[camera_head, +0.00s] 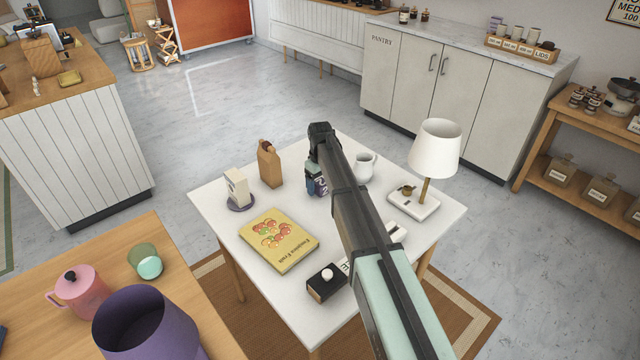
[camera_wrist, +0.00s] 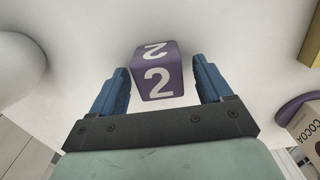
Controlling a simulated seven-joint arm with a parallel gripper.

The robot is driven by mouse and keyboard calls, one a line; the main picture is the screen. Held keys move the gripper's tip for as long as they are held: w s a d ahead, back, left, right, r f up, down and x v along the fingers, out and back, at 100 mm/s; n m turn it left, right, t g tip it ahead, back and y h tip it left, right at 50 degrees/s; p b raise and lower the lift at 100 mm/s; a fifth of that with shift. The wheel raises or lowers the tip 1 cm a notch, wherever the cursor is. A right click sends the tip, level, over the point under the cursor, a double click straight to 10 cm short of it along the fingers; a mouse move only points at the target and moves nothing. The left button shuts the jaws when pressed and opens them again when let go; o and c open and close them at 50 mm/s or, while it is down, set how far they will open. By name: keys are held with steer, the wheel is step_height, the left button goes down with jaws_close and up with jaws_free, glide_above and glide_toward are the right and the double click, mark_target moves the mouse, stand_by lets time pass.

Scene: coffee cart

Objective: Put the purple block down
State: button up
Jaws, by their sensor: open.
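The purple block (camera_wrist: 158,82), with a white 2 on its faces, shows between the two blue fingers of my gripper (camera_wrist: 160,76) in the wrist view. The fingers are open, with a gap visible on each side of the block. White tabletop lies behind the block, and it appears to rest there. In the head view my gripper (camera_head: 316,184) is low over the white table (camera_head: 215,200), and my arm hides much of the area around it.
A white pitcher (camera_head: 364,165) and a lamp (camera_head: 436,150) are right. A black box (camera_head: 326,283) is at the front.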

mark_target(320, 182)
step_height(320, 182, up, 12)
steer(key=shift+r, duration=0.15)
stand_by(0.7)
